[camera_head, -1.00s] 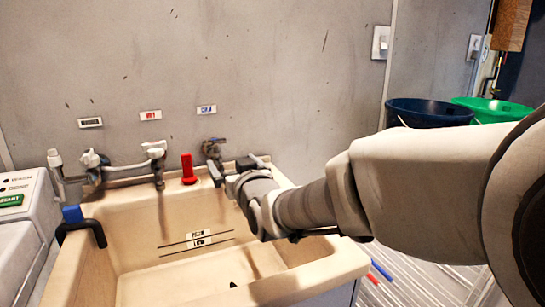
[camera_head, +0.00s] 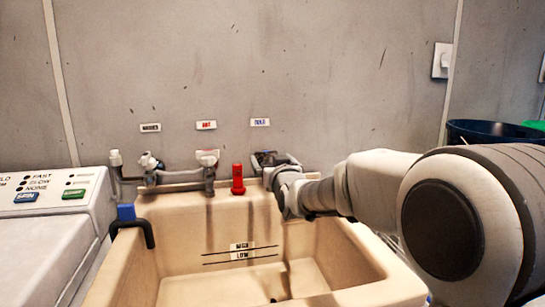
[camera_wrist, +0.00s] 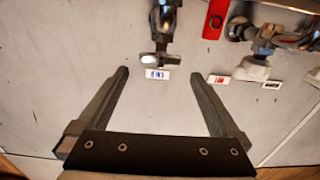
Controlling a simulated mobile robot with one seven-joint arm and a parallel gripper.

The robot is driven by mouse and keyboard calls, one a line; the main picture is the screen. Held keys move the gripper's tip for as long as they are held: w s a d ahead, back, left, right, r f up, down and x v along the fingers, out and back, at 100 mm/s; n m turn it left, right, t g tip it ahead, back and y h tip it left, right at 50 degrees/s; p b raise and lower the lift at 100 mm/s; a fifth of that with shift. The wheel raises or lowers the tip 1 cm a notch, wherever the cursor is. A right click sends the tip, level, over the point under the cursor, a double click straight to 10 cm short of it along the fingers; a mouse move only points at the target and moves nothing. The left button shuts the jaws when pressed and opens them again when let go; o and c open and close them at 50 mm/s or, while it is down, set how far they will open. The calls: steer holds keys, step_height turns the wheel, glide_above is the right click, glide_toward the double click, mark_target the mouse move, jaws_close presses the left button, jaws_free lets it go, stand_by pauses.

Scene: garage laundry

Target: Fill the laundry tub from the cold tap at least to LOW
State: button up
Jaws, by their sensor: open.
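The beige laundry tub (camera_head: 190,239) stands against the wall, with HIGH and LOW lines (camera_head: 240,252) on its inner back wall. I cannot make out any water in it. The cold tap (camera_head: 262,157) is under the COLD label (camera_head: 260,122), partly hidden by my gripper (camera_head: 272,172). In the wrist view the tap's pale handle (camera_wrist: 155,61) lies just past and between the spread fingertips of my gripper (camera_wrist: 158,78), with no visible contact. My gripper is open and empty.
A red upright piece (camera_head: 238,180) stands on the tub's back rim, left of my gripper. The hot tap (camera_head: 208,165) and washer pipework (camera_head: 150,170) are farther left. A dark hook-shaped hose (camera_head: 147,235) hangs over the left rim. A washer (camera_head: 60,190) stands left.

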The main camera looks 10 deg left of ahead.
mark_target(268, 154)
steer(key=shift+b+x, duration=0.3)
steer(key=shift+x, duration=2.6)
steer(key=c, duration=1.2)
steer(key=shift+o, duration=0.2)
